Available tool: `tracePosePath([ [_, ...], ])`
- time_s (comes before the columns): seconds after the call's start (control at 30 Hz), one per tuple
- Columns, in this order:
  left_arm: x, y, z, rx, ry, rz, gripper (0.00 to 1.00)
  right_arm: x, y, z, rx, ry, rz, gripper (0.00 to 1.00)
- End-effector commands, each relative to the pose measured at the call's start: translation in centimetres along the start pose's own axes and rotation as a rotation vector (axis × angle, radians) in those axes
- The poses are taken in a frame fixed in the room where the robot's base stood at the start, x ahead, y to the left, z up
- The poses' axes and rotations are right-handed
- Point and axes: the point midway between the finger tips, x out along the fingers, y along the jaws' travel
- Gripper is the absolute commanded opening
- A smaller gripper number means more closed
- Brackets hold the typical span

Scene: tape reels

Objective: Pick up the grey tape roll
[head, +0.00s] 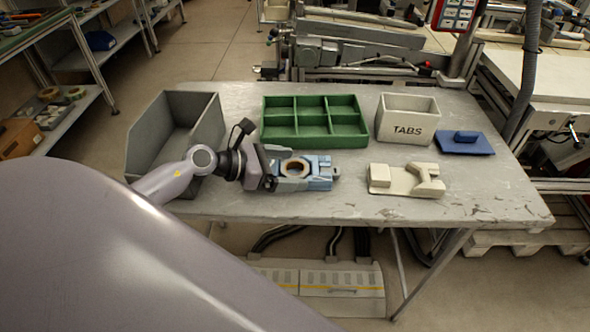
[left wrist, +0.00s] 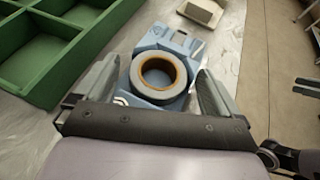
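The grey tape roll (left wrist: 158,76) has an orange-brown core and lies flat on a light blue holder (left wrist: 184,43) in the left wrist view. In the head view the roll (head: 294,168) shows partly behind my gripper, on the blue holder (head: 322,172). My left gripper (left wrist: 158,82) is open, with one finger on each side of the roll and a gap to each. In the head view my left gripper (head: 290,173) is low over the table at the holder. My right gripper is not in view.
A grey open bin (head: 207,122) stands at the left of the table (head: 400,209). A green compartment tray (head: 313,138) lies behind the holder. A TABS box (head: 408,119), a blue lidded piece (head: 465,144) and a beige block (head: 405,180) are to the right.

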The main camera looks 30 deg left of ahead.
Motion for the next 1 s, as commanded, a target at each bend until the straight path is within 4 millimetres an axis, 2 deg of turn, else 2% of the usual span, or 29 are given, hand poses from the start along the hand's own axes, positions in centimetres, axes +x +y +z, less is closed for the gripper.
tracePosePath([
  [0.03, 0.0, 0.0, 0.0, 0.000, 0.000, 0.000, 0.79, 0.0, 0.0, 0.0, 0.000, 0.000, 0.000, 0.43],
  [0.2, 0.0, 0.0, 0.0, 0.000, 0.001, 0.000, 0.25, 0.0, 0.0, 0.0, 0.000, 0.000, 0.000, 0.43],
  [0.67, -0.3, 0.0, 0.5, 0.002, 0.002, 0.000, 0.24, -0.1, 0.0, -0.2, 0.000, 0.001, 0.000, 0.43],
  [0.87, -1.3, 0.0, 3.0, 0.006, 0.001, 0.001, 0.24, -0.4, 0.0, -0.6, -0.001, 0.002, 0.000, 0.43],
  [1.0, -2.7, 0.1, 6.3, 0.010, -0.001, 0.001, 0.24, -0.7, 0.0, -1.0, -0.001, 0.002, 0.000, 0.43],
])
